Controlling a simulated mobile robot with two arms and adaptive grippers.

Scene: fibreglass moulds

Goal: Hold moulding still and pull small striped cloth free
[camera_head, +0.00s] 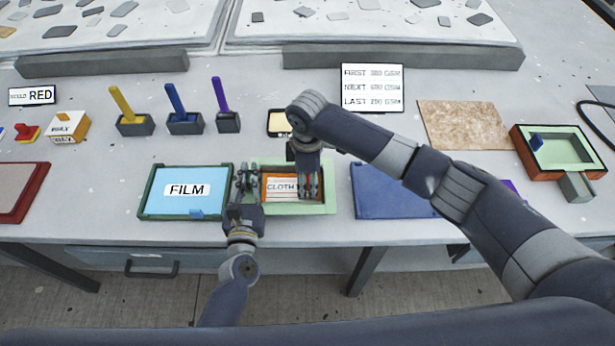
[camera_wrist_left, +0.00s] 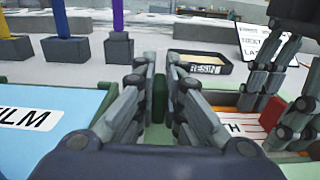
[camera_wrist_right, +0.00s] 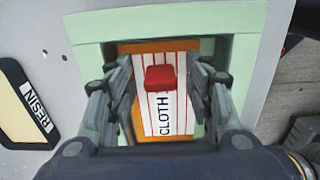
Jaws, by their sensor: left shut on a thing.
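The moulding (camera_head: 325,208) is a pale green frame with an orange inner edge, on the table's front part. The small striped cloth (camera_head: 280,195), white with red stripes and labelled CLOTH, lies inside it. In the right wrist view the cloth (camera_wrist_right: 150,110) carries a red tab (camera_wrist_right: 165,78). My left gripper (camera_head: 247,172) is at the moulding's left side, shut on a dark green piece (camera_wrist_left: 160,98) there. My right gripper (camera_head: 308,190) points down over the cloth. Its fingers are apart, either side of the tab, and seem not to touch it.
A blue FILM mould (camera_head: 170,205) stands close on the left. A blue panel (camera_head: 385,190) lies to the right. A RESIN tray (camera_head: 278,122), a sign (camera_head: 372,88) and several coloured-handled tools stand behind. A green-and-orange mould (camera_head: 560,148) is at far right.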

